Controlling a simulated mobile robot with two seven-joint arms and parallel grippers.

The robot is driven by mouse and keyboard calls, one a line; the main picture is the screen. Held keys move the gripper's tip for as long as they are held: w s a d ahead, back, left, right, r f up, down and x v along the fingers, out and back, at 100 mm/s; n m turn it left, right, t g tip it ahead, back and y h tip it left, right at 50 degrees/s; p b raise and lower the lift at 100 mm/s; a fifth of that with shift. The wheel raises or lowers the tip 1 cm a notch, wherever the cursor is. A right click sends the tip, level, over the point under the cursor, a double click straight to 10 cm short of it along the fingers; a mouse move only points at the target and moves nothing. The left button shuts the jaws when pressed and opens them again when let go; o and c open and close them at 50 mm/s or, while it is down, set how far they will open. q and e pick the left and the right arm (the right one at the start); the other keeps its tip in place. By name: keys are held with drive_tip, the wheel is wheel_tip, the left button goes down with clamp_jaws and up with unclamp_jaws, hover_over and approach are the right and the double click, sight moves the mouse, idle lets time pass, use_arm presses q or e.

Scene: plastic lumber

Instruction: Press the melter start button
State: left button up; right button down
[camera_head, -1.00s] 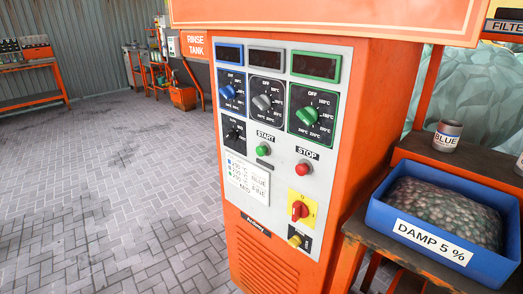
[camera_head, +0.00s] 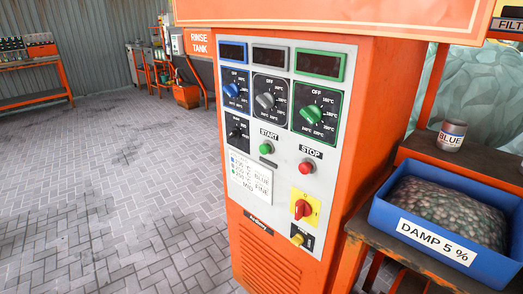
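The melter's control panel (camera_head: 327,140) is a light grey plate on the front of an orange cabinet (camera_head: 372,130). The green start button (camera_head: 266,148) sits in the middle of the panel, under the label START. The red stop button (camera_head: 306,167) is to its right and slightly lower, under the label STOP. Above them are a blue dial (camera_head: 232,90), a grey dial (camera_head: 265,100) and a green dial (camera_head: 312,114), each under a dark display. Neither of my grippers shows in the head view.
A red rotary switch (camera_head: 302,208) on a yellow plate is low on the panel. At right, a blue bin (camera_head: 456,252) labelled DAMP 5 % holds pellets on a stand, with a can (camera_head: 451,135) labelled BLUE behind it. The paved floor (camera_head: 110,190) at left is clear.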

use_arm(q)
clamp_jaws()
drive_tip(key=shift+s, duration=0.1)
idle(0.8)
